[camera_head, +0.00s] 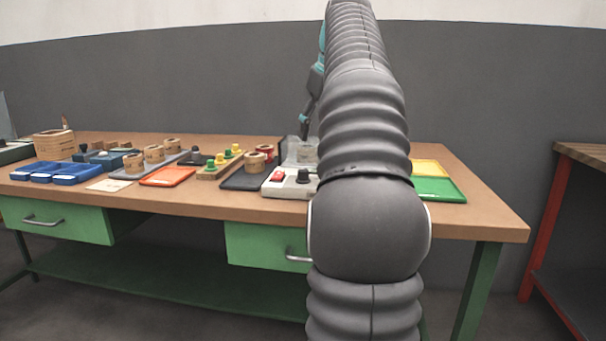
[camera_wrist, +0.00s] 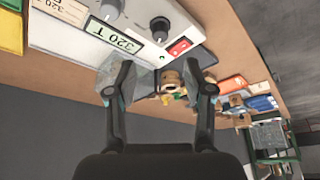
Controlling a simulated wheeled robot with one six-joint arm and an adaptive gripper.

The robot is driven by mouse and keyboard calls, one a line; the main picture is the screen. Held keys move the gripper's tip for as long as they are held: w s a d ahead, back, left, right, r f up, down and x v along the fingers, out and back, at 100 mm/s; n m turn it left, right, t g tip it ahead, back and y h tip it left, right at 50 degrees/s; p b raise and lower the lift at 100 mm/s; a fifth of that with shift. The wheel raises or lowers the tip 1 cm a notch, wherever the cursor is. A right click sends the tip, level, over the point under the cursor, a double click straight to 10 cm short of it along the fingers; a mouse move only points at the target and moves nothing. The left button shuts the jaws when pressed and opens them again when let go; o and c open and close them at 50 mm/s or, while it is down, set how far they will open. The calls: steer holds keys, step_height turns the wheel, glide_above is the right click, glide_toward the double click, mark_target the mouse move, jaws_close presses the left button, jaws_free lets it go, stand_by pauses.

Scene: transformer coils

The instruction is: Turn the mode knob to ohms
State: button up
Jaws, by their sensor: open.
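A white instrument box (camera_head: 285,188) stands at the front of the bench, partly hidden behind my arm. Its red rocker switch (camera_head: 278,176) and one black knob (camera_head: 303,176) show.
A clear box (camera_head: 299,152) stands behind the instrument. Green (camera_head: 437,190) and yellow (camera_head: 428,167) trays lie to the right. A dark tray (camera_head: 246,180), an orange tray (camera_head: 168,176), wooden coils and blue bins (camera_head: 57,172) fill the left.

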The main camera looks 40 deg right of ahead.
mark_target(304, 170)
steer(key=b+x, duration=0.3)
steer(key=x, duration=0.8)
jaws_close()
